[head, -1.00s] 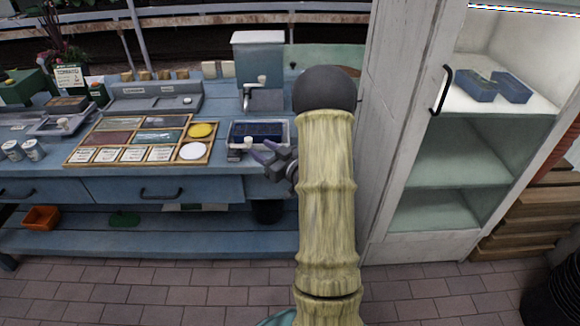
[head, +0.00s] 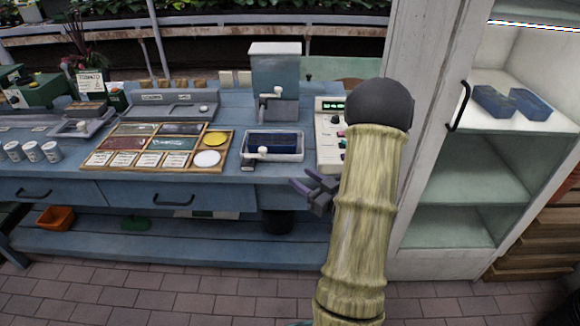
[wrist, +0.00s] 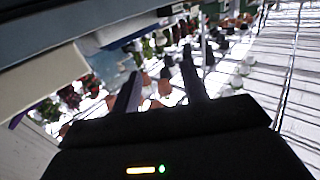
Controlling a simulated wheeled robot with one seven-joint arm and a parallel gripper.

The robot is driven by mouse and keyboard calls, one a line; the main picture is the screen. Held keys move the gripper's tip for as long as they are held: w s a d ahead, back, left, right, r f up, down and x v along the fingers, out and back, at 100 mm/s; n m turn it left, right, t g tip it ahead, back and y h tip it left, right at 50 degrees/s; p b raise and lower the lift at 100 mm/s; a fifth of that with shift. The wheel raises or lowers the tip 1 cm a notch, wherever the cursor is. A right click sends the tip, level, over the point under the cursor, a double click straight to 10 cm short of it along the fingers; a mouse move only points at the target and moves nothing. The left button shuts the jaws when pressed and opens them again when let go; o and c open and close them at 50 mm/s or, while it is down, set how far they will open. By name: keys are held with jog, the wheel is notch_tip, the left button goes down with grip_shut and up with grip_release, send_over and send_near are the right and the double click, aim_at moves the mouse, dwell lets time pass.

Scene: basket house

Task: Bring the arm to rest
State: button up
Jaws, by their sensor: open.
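My gripper (head: 312,187) is open and appears empty. In the head view it is in front of the blue workbench's front edge, left of my upright arm, below a white tray with a dark blue block (head: 274,142). My arm hides part of the bench's right end. In the wrist view my gripper's two dark fingers (wrist: 160,90) stand apart with nothing held between them, over a blurred background of pots and plants.
The blue workbench (head: 60,195) holds a wooden sorting tray (head: 222,160), a grey dispenser (head: 275,75) and a keypad device (head: 329,140). A white cabinet (head: 425,100) with blue bins (head: 492,101) stands close on the right. Brick floor in front is free.

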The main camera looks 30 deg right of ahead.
jog(key=w+a+f+m+g+h, duration=0.1)
jog(key=w+a+f+g+h, duration=0.15)
jog(key=a+g+h, duration=0.4)
jog(key=s+a+m+g+y, duration=0.1)
jog(key=s+a+g+y, duration=0.2)
jog(key=s+a+g, duration=0.85)
jog(key=s+a+r+t+p, duration=0.1)
jog(key=a+r+p, duration=0.1)
jog(key=r+p, duration=0.9)
jog(key=a+r+t+p, duration=0.2)
jog(key=r+p, duration=0.9)
jog(key=shift+s+r, duration=0.2)
jog(key=shift+s, duration=0.15)
